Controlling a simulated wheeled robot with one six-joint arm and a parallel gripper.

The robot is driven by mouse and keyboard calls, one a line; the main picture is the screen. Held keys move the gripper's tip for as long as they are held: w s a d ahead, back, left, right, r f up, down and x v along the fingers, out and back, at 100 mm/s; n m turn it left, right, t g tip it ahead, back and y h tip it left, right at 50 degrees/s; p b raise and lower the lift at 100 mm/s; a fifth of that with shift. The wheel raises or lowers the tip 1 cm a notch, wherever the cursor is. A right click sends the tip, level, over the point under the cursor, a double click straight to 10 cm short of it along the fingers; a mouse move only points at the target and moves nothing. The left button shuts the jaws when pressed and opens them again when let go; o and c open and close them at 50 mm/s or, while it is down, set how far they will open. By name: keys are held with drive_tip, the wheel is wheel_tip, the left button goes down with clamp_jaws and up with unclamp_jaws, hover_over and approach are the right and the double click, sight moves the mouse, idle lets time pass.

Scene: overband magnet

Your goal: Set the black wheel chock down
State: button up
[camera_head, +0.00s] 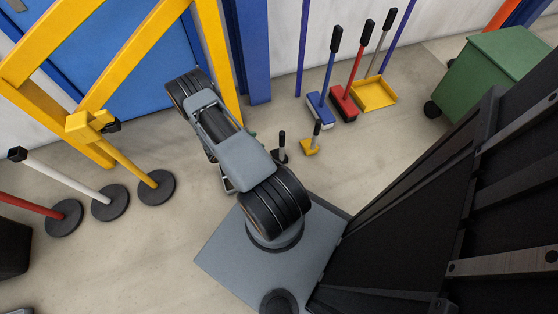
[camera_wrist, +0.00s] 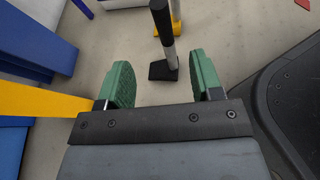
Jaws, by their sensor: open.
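The black wheel chock (camera_head: 280,156) has a dark base and an upright handle with a pale pole and black grip. It stands on the floor beside my arm in the head view. In the wrist view the black chock (camera_wrist: 160,71) stands just beyond my gripper, its handle rising toward the camera. My gripper (camera_wrist: 165,84) is open, with its two green pads well apart and nothing held between them. My arm hides most of the gripper in the head view. A similar yellow chock (camera_head: 311,147) stands to the right of the black one.
Brushes and a yellow dustpan (camera_head: 374,94) stand along the wall. A green bin (camera_head: 497,70) is at the upper right. Posts on round bases (camera_head: 156,188) and a yellow frame (camera_head: 130,60) are at the left. Floor right of the yellow chock is clear.

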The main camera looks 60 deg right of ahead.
sight(282, 137)
drive_tip(key=x, duration=0.2)
drive_tip(key=f+b+x, duration=0.1)
drive_tip(key=x, duration=0.2)
drive_tip(key=b+x, duration=0.1)
drive_tip(key=x, duration=0.2)
drive_tip(key=shift+s+a+f, duration=0.1)
drive_tip(key=shift+a+f, duration=0.1)
drive_tip(key=shift+f, duration=0.1)
drive_tip(key=shift+r+b+x, duration=0.2)
drive_tip(key=shift+b+x, duration=1.3)
drive_tip(key=shift+x, duration=1.7)
drive_tip(key=shift+d, duration=0.15)
clamp_jaws()
